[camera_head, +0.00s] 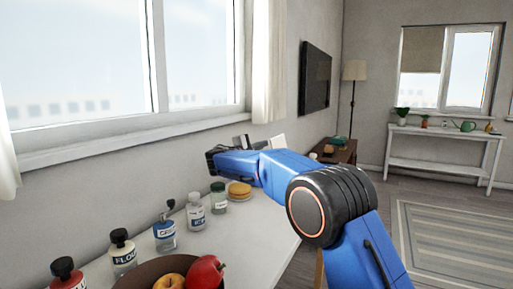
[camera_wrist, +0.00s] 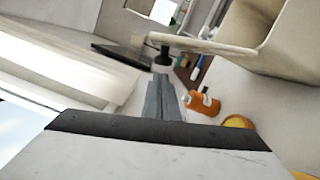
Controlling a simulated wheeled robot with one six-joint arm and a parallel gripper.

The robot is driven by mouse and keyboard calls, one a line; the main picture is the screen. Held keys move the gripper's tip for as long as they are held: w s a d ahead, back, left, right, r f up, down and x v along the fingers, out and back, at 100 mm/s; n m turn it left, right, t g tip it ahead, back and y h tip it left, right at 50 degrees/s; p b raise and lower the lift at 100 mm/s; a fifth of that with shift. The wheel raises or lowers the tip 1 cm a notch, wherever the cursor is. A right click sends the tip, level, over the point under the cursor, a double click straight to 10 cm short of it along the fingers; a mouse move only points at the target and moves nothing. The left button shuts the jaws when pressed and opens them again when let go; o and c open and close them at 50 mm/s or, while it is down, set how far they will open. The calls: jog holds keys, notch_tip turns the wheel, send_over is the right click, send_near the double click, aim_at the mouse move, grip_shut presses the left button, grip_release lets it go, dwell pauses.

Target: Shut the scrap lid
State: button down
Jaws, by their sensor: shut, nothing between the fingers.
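A large beige container (camera_wrist: 285,40) fills the upper right of the wrist view, with a thin pale edge or flap (camera_wrist: 200,45) reaching left from it. I cannot tell for sure which part is the scrap lid or how far it stands open. My gripper's grey fingers (camera_wrist: 162,88) are shut and empty, below and left of that edge in the picture. They look apart from it. In the head view the dark end of my gripper (camera_head: 216,158) is over the far part of the counter. My blue arm hides much of what lies behind it, and the lid is not clearly seen there.
An orange bottle (camera_wrist: 203,103) and a dark-capped bottle (camera_wrist: 163,60) stand close to my fingers. A bowl holds fruit such as a red apple (camera_head: 206,272). The counter's right part is clear.

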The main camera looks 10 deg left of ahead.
jog(key=shift+s+d, duration=0.1)
jog(key=shift+d, duration=0.3)
jog(key=shift+r, duration=0.15)
jog(key=s+d+r+m+g+y, duration=0.1)
jog(key=s+d+r+m, duration=0.2)
jog(key=d+m, duration=0.55)
jog(key=s+d+f+m+y, duration=0.2)
jog(key=d+f+m, duration=0.3)
jog(key=d+m, duration=0.3)
jog(key=shift+s+d+f, duration=0.3)
jog(key=shift+s+f, duration=0.1)
dwell(0.5)
jog(key=shift+f, duration=0.1)
dwell(0.4)
